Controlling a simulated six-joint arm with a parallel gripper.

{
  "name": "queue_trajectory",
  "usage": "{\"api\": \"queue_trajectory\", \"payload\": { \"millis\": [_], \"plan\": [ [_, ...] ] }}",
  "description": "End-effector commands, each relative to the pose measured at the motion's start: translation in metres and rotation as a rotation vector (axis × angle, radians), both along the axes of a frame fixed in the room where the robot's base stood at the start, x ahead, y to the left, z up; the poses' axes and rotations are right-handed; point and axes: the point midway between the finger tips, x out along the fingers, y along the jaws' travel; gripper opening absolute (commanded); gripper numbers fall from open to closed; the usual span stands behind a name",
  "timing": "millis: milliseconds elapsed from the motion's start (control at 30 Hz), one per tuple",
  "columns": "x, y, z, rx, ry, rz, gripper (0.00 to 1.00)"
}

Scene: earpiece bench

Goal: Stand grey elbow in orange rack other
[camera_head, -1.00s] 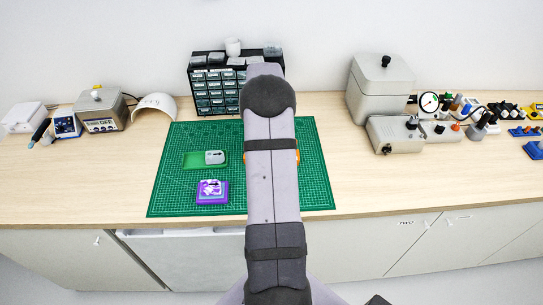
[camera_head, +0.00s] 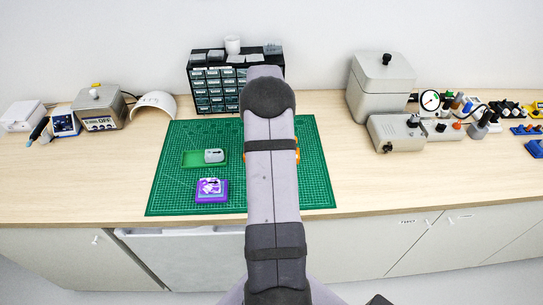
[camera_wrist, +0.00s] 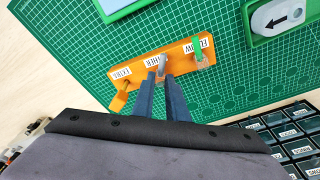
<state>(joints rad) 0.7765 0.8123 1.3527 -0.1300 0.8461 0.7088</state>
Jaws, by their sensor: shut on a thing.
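In the wrist view the orange rack (camera_wrist: 188,62) lies on the green mat. It carries white labels; the middle one (camera_wrist: 152,62) appears to read OTHER. My gripper (camera_wrist: 161,77) is over the rack's middle, beside that label, shut on the small grey elbow (camera_wrist: 162,62). The elbow is at the rack; whether it is seated in a slot I cannot tell. A green piece (camera_wrist: 197,48) stands at the rack's right part. An orange piece (camera_wrist: 119,101) sticks out near its left end. In the head view my arm hides the gripper and most of the rack (camera_head: 297,157).
The green mat (camera_head: 318,180) has free room around the rack. A green tray (camera_head: 190,159) with a grey arrow-marked piece and a purple box (camera_head: 211,196) lie left of my arm. A black drawer cabinet (camera_head: 215,100) stands behind the mat.

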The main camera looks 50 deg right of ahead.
Motion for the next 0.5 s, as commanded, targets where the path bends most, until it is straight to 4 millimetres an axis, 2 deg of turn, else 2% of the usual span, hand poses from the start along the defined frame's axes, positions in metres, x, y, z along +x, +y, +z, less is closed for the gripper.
{"api": "queue_trajectory", "payload": {
  "millis": [467,500],
  "plan": [
    [-0.0001,0.0001,-0.0049,0.0,0.0,0.0,0.0],
    [-0.0001,0.0001,-0.0049,0.0,0.0,0.0,0.2]
  ]
}}
